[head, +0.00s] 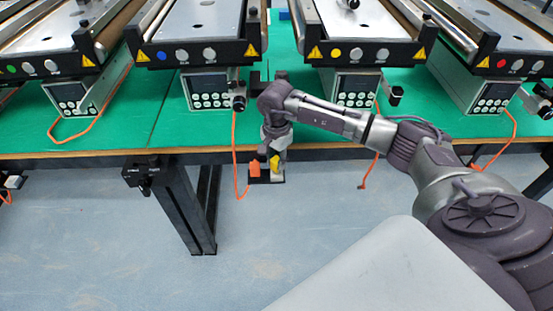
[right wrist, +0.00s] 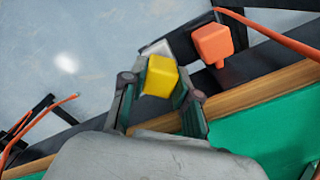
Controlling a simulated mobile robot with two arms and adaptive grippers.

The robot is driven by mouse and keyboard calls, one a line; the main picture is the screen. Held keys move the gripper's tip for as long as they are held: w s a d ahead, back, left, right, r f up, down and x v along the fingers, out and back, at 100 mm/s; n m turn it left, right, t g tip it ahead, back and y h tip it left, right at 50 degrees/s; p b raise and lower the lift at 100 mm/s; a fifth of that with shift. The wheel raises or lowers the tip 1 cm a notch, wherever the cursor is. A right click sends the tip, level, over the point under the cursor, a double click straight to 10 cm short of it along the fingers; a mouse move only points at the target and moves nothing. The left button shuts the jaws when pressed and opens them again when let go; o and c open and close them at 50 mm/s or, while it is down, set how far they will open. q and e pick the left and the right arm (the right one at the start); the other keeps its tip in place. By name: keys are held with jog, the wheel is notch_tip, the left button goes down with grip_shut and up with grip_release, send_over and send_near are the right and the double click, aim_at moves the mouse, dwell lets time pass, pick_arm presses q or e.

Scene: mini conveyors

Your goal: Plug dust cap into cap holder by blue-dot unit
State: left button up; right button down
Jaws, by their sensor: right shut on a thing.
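The yellow dust cap (head: 275,162) is held by my right gripper (head: 270,150), below the table's front edge. In the right wrist view the cap (right wrist: 160,78) sits between the two fingers of my right gripper (right wrist: 160,92). A pale grey holder piece (right wrist: 155,48) shows just beyond the cap; I cannot tell whether they touch. A black bracket (head: 267,180) lies below the cap. The orange plug (head: 254,168) stands on it, left of the cap, and also shows in the right wrist view (right wrist: 212,44). The blue-dot unit (head: 161,57) is above left. My left gripper is out of view.
A yellow-dot unit (head: 375,54) stands to the right. A dark table leg (head: 187,210) is at left. The green table top (head: 130,120) has free room.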

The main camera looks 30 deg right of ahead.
jog(key=shift+f+b, duration=0.8)
jog(key=shift+f, duration=0.2)
jog(key=c, duration=0.8)
grip_release()
jog(key=shift+r, duration=0.1)
